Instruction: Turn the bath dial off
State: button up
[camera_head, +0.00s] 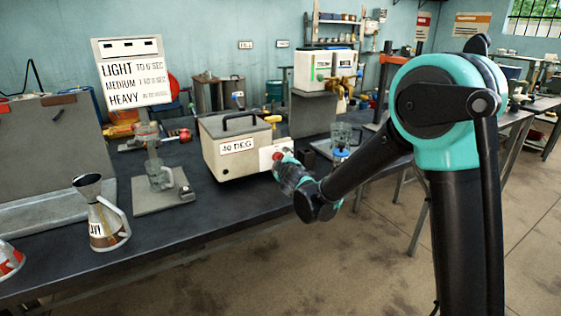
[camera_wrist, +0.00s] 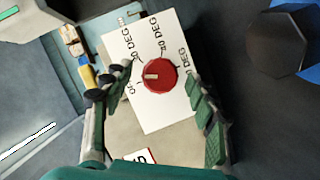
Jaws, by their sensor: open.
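The bath (camera_head: 225,155) is a pale box with a black handle and a "40 DEG" sign, standing on the dark bench. Its red round dial (camera_wrist: 160,75) sits on a white plate (camera_wrist: 150,115) with several printed labels, some reading "DEG". A pale pointer mark on the dial points toward the left of the wrist picture; the label at lower left is partly hidden. My gripper (camera_wrist: 157,83) is open, with one finger on each side of the dial and gaps between. In the head view my gripper (camera_head: 287,171) is at the plate, covering part of it.
A glass vessel (camera_head: 341,135) with a blue part stands close right of the bath. A sign stand (camera_head: 133,72) and a metal jug (camera_head: 105,220) are to the left on the bench. The floor in front is clear.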

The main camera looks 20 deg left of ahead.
jog(key=c, duration=1.2)
jog(key=shift+o, duration=0.2)
jog(key=shift+s+f+n+t, duration=0.15)
jog(key=shift+n+t, duration=0.75)
jog(key=shift+n, duration=1)
jog(key=o, duration=1.2)
jog(key=shift+c, duration=0.2)
jog(key=v, duration=1.1)
jog(key=shift+s+d, duration=0.2)
jog(key=shift+s, duration=0.15)
jog(key=shift+d, duration=0.1)
